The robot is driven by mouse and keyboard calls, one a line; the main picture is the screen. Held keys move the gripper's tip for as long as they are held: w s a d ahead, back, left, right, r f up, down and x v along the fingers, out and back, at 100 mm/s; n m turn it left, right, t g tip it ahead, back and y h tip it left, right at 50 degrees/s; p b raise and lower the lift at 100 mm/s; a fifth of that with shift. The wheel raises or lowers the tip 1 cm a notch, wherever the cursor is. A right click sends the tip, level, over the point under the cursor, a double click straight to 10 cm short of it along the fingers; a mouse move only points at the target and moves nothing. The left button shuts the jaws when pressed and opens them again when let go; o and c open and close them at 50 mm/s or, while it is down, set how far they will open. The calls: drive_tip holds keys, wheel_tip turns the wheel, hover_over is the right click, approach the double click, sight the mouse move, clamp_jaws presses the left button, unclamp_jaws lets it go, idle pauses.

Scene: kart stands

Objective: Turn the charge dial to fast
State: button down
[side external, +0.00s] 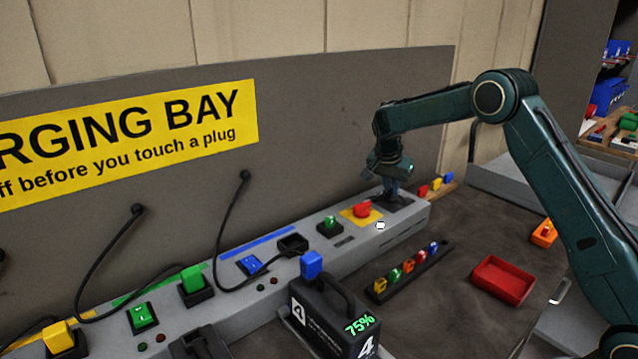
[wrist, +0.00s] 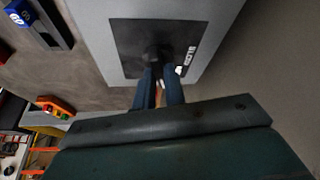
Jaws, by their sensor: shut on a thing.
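The charge dial (wrist: 155,54) is a dark round knob on a black plate (wrist: 128,38) with small white lettering at one side. In the side view the black plate (side external: 408,204) lies at the right end of the grey charging console, under my gripper. My gripper (wrist: 159,76) points down with its two blue fingers close together, shut on the dial. In the side view my gripper (side external: 391,190) hides most of the dial.
A red button (side external: 362,209) on a yellow plate and a green switch (side external: 330,223) sit left of the dial. Coloured plugs (side external: 436,184) stand behind it. A black rack (side external: 408,272), a red tray (side external: 503,277) and a battery (side external: 330,318) are on the bench.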

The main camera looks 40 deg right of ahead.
drive_tip(key=shift+w+m+g, duration=0.1)
drive_tip(key=shift+m+g, duration=0.6)
drive_tip(key=shift+m, duration=1)
drive_tip(key=c, duration=1.5)
unclamp_jaws()
drive_tip(key=shift+o, duration=0.2)
drive_tip(key=shift+r, duration=0.15)
drive_tip(key=v, duration=0.7)
drive_tip(key=shift+a+r, duration=0.15)
